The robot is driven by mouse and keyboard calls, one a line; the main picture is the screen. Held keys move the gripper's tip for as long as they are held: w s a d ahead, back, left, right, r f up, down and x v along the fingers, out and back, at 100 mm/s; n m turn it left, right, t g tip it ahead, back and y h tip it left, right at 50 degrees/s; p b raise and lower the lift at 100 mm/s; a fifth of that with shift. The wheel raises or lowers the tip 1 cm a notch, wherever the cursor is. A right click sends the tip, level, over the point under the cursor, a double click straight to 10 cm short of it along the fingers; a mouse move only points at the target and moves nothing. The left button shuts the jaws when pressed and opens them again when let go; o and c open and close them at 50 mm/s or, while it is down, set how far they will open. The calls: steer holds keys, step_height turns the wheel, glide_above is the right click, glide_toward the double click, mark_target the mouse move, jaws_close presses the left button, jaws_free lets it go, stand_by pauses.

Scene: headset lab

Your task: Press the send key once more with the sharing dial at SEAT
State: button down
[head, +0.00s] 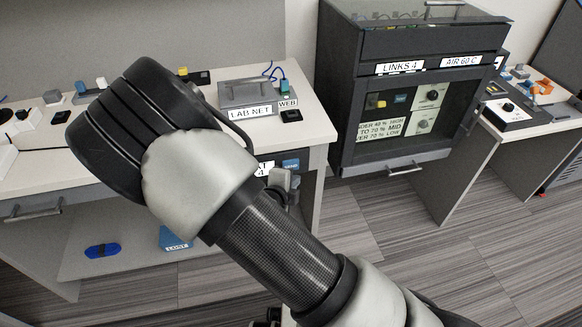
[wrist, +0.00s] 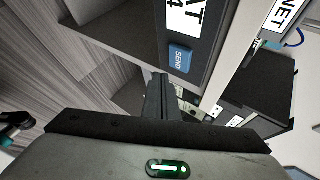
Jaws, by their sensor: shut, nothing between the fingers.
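The blue send key (head: 291,164), marked SEND, sits on the front of the left desk beside a white label ending in "AT" and "4". It also shows in the wrist view (wrist: 180,58). My gripper (head: 284,182) is just below the key in the head view, partly hidden by my arm. In the wrist view its fingers (wrist: 160,82) are closed together and empty, with their tips close to the key's lower edge. I cannot tell whether they touch it. I cannot make out a sharing dial or its setting; my arm covers part of the desk front.
A grey box labelled LAB NET (head: 250,94) stands on the left desk. A dark cabinet labelled LINKS 4 (head: 420,65), with knobs on its panel, stands to the right. A side table (head: 520,128) is at far right. Striped floor (head: 350,245) lies open between them.

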steer(key=s, duration=0.2)
steer(key=shift+s+d, duration=0.4)
stand_by(0.6)
